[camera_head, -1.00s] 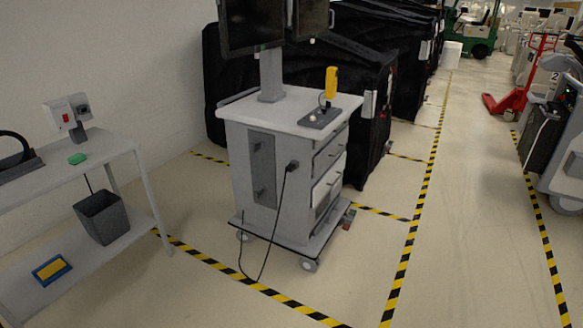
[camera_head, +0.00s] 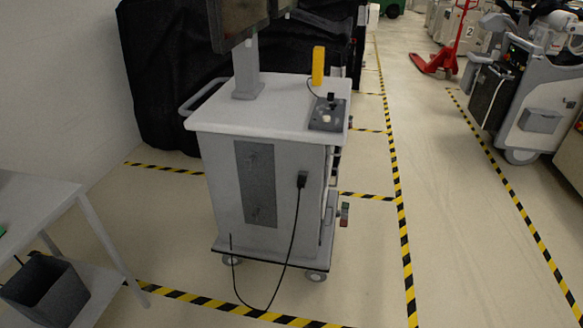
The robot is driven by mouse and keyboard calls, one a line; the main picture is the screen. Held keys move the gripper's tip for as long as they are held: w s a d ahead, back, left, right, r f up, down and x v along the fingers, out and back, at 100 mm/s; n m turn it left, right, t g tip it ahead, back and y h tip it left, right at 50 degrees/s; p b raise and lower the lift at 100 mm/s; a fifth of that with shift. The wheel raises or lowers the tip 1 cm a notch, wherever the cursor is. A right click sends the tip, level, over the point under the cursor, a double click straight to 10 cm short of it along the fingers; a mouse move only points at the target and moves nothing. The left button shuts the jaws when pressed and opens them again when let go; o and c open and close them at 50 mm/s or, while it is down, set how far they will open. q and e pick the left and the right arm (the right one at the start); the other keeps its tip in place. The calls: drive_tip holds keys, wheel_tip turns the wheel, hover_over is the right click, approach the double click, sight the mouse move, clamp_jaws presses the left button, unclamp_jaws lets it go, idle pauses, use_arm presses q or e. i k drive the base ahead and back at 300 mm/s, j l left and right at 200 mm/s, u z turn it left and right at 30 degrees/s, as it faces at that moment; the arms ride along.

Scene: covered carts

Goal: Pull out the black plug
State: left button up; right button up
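The black plug (camera_head: 302,179) sits on the side of the grey wheeled cart (camera_head: 220,190), near its right front edge, and looks seated there. Its black cable (camera_head: 293,235) hangs down to the floor and loops back up towards the cart's base. A dark grey panel (camera_head: 256,185) is to the left of the plug. Neither of my grippers shows in the head view.
A monitor on a post (camera_head: 246,75), a yellow device (camera_head: 318,66) and a dark control box (camera_head: 328,113) are on the cart top. A table (camera_head: 30,205) with a dark bin (camera_head: 45,291) stands left. Black covered carts (camera_head: 160,80) are behind. Striped tape marks open floor on the right.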

sight(301, 182)
drive_tip(key=i+j+z, duration=0.1)
drive_tip(key=j, duration=0.3)
drive_tip(key=i+j+z, duration=0.1)
drive_tip(key=j, duration=0.25)
drive_tip(key=i+j+z, duration=0.1)
drive_tip(key=j, duration=0.35)
drive_tip(key=i+j+z, duration=0.1)
drive_tip(key=j, duration=0.3)
drive_tip(key=i+j+z, duration=0.1)
drive_tip(key=j, duration=0.3)
drive_tip(key=i, duration=0.05)
